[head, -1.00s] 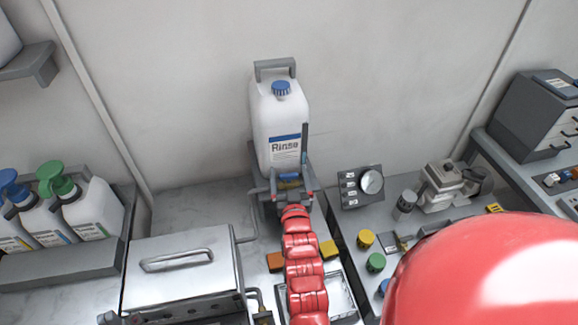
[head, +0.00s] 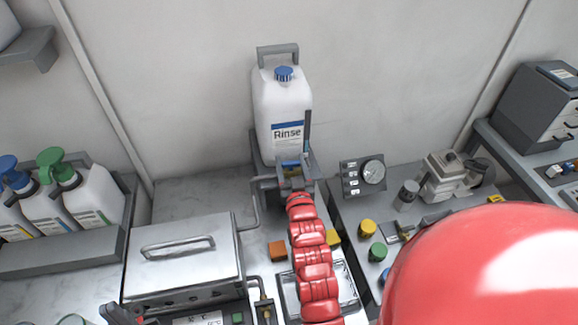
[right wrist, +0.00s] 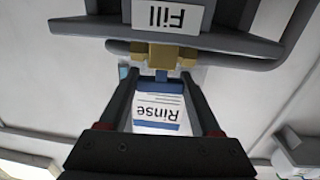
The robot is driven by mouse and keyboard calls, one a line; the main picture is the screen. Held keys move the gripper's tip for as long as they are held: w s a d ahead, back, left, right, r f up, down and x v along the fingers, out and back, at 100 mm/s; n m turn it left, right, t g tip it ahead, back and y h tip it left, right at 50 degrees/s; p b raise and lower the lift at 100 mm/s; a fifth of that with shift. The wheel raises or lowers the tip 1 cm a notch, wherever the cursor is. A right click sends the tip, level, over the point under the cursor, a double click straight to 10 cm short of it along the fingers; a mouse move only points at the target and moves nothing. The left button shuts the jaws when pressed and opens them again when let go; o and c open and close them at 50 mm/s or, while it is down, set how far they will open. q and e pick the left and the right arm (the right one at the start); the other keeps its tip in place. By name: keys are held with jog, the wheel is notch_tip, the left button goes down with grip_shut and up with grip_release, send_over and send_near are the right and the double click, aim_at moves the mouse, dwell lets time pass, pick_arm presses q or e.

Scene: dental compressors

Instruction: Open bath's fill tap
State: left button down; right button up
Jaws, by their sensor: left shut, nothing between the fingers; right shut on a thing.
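The fill tap has a brass body (right wrist: 165,56) and a blue handle (right wrist: 160,76) under a plate marked Fill (right wrist: 166,16) in the right wrist view. In the head view the tap (head: 291,167) sits in front of the Rinse bottle. My right gripper (right wrist: 160,78) is shut on the blue handle, one dark finger on each side; it also shows in the head view (head: 294,176). The silver bath (head: 183,262) has a closed, handled lid, and a pipe runs between it and the tap stand. My left gripper (head: 118,313) is shut and empty at the bath's front left corner, mostly out of frame.
The white Rinse bottle (head: 283,112) stands on the stand behind the tap. A dial panel (head: 362,177), yellow (head: 367,228) and green (head: 378,252) knobs or caps are to the right. Pump bottles (head: 90,198) stand in a grey rack at left.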

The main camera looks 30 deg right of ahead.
jog(key=shift+d+n+y+b, duration=0.1)
jog(key=shift+n+y+b, duration=0.25)
jog(key=shift+b, duration=0.2)
jog(key=shift+y, duration=0.35)
jog(key=o, duration=1.4)
jog(key=shift+s, duration=0.1)
